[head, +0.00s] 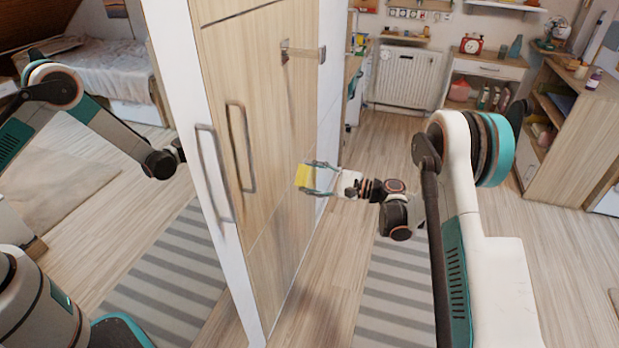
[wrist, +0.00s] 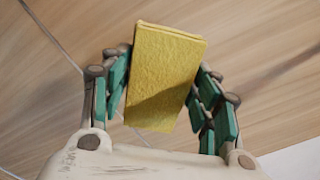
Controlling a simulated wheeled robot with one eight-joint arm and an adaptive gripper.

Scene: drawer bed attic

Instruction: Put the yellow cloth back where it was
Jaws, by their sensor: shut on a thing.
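The yellow cloth (head: 302,176) is a small, flat, folded rectangle. My gripper (head: 317,178) is shut on it and holds it upright in front of the pale wooden wardrobe front. In the wrist view the cloth (wrist: 165,75) sits between the green-padded fingers of my gripper (wrist: 163,72), tilted slightly and sticking out beyond the fingertips. Pale wood grain fills the view behind it. I cannot tell whether the cloth touches the wood.
The tall wardrobe (head: 275,120) has long vertical handles (head: 241,147) and a bracket-like handle (head: 302,52) higher up. A striped rug (head: 392,300) lies on the floor. A white radiator (head: 407,78), a drawer cabinet (head: 483,72) and an open shelf unit (head: 575,120) stand behind.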

